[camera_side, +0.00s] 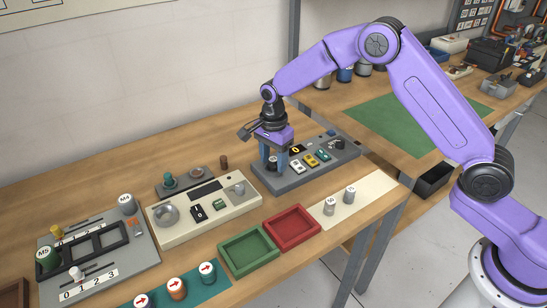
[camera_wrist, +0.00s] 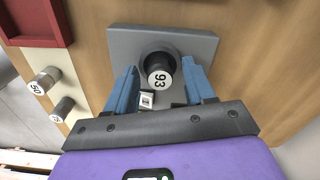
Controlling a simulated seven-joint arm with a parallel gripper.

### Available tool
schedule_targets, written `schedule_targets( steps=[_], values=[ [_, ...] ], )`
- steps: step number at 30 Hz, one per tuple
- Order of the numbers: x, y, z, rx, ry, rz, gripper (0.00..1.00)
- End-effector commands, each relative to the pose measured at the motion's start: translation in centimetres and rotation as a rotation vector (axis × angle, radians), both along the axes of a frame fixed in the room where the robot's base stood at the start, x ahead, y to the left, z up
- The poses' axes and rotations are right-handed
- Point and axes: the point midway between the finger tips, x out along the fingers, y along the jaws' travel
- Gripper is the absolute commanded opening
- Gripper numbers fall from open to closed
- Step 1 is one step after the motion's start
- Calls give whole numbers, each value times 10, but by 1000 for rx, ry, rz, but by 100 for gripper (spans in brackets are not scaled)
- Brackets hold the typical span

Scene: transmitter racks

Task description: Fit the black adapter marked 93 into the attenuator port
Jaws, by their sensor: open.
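My gripper (camera_side: 271,160) is over the left end of the grey panel (camera_side: 309,177). Its blue fingers (camera_wrist: 159,65) are open, one on each side of the black adapter with a white cap marked 93 (camera_wrist: 161,77). The adapter stands in a round dark-ringed seat (camera_wrist: 147,52) on the grey panel in the wrist view. Gaps show between the fingers and the adapter. I cannot read a port label or tell how deep the adapter sits. In the side view the fingers largely hide the adapter.
Switches (camera_side: 311,160) stand right of my gripper on the panel. A cream panel (camera_side: 180,232), red tray (camera_side: 316,227) and green tray (camera_side: 272,268) are nearby. Two grey cylinders (camera_side: 330,206) stand on a pale strip. The table behind the panels is mostly clear.

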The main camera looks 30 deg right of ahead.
Motion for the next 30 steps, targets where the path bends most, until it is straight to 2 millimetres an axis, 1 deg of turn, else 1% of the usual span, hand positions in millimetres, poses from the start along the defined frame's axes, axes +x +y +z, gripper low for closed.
schedule_targets(
  steps=[4, 7, 11, 15, 21, 25, 30],
  values=[
    [0, 0, 6, 1, -2, 0, 54],
    [1, 0, 18, 1, -4, 0, 54],
    [1, 1, 43, 3, -6, 0, 54],
    [1, 1, 72, 3, -6, 0, 54],
    [1, 0, 105, 1, -3, -1, 54],
    [0, 0, 118, 1, -2, 0, 54],
    [0, 0, 123, 0, 0, 0, 54]
  ],
)
